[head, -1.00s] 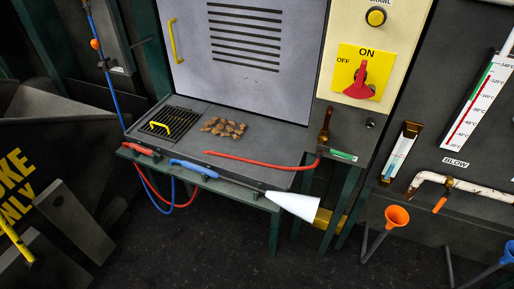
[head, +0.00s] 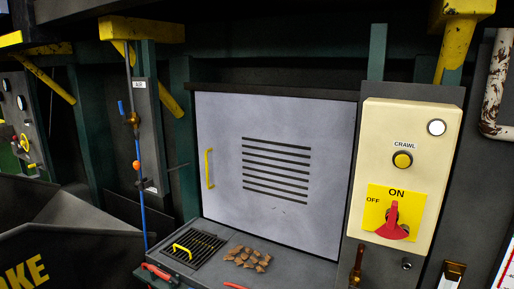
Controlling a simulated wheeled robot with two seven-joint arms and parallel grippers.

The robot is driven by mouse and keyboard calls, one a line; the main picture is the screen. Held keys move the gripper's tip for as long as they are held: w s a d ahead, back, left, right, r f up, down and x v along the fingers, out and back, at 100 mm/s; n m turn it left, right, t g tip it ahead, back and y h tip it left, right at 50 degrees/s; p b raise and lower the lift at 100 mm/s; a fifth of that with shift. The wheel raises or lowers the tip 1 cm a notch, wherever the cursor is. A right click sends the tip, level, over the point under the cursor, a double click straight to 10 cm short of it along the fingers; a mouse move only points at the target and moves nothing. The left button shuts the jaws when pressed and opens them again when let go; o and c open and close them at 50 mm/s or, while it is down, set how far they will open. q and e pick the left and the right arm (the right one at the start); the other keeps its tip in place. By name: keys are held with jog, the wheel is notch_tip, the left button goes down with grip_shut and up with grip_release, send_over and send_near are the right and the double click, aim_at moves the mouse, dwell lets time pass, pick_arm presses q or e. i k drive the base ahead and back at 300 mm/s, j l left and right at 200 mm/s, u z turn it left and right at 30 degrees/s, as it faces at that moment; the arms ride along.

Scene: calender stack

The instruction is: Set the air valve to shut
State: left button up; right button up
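A thin vertical air line runs down the left of the grey cabinet in the head view, beside a narrow dark panel with a small white label (head: 139,85) that seems to read AIR. A brass valve body (head: 132,119) sits on this line, with a short blue handle (head: 121,107) beside it, standing roughly upright along the pipe. Below it, a blue hose (head: 142,205) hangs down, with an orange ball-like part (head: 136,166) on it. The valve is small here, so its exact setting is hard to tell. Neither of my grippers is in view.
A grey slatted door (head: 275,170) stands above a bench with a grille (head: 194,250) and brown lumps (head: 248,259). A cream control box (head: 405,165) with a red ON/OFF switch (head: 392,222) is at right. A dark hopper (head: 60,225) is at lower left. Yellow brackets (head: 142,29) hang above.

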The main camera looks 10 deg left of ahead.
aim_at(122, 111)
jog(key=i+j+u, duration=0.3)
jog(key=j, duration=0.15)
jog(key=i+j+u, duration=0.25)
jog(key=j, duration=0.2)
jog(key=i+j+u, duration=0.3)
jog(key=k+j, duration=0.1)
